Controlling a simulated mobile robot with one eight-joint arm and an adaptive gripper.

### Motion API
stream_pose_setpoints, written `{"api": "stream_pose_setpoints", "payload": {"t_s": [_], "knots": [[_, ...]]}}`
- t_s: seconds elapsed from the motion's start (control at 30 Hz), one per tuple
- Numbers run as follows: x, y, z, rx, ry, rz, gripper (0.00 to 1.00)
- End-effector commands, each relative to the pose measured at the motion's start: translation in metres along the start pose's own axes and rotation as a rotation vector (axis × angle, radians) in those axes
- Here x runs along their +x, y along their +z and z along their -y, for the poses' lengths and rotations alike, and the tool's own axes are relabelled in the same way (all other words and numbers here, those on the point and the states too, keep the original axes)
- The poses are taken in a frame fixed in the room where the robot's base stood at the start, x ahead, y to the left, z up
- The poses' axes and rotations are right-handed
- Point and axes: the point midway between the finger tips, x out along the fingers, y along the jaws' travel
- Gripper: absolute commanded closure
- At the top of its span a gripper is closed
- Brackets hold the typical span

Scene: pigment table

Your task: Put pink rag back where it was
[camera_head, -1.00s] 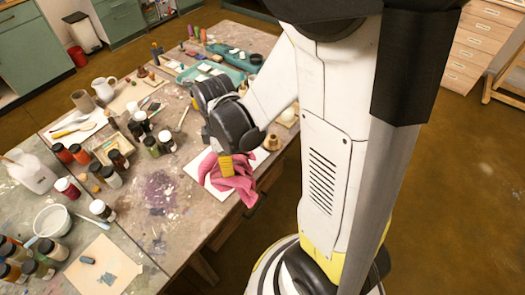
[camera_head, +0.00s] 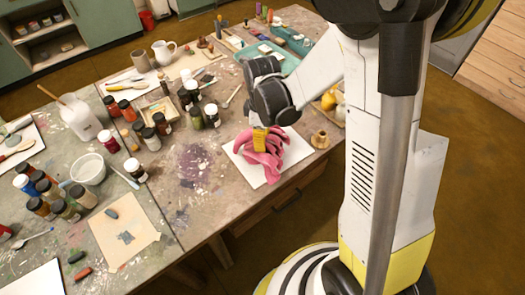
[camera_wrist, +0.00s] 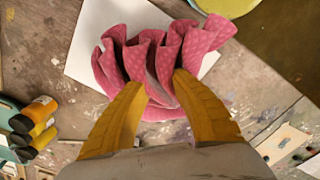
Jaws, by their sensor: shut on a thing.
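The pink rag (camera_head: 262,158) is a crumpled cloth with a faint pattern, over a white sheet (camera_head: 243,164) near the table's front edge. My gripper (camera_head: 262,140) has yellow fingers and points down onto the rag. In the wrist view, the rag (camera_wrist: 160,62) is bunched up between and beyond the two fingertips (camera_wrist: 160,84), which are shut on its folds. The white sheet also shows behind the rag in the wrist view (camera_wrist: 88,45). I cannot tell whether the rag's lower part touches the sheet.
A small tan pot (camera_head: 320,140) stands right of the sheet. Several paint jars (camera_head: 162,122) stand to the left. The paint-stained tabletop (camera_head: 190,165) left of the sheet is clear.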

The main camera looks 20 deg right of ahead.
Motion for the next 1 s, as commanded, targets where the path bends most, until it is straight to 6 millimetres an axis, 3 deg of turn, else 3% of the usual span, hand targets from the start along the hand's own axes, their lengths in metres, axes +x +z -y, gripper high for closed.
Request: {"api": "stream_pose_setpoints", "payload": {"t_s": [0.27,0.63,0.67,0.7,1.0], "knots": [[0.04,0.0,0.0,0.0,0.0,0.0,1.0],[0.043,0.0,0.0,0.0,0.0,0.0,1.0],[0.043,0.0,0.0,0.0,0.0,0.0,0.69],[0.042,0.0,0.0,0.0,0.0,0.0,0.57],[0.041,0.0,0.0,0.0,0.0,0.0,0.54]]}}
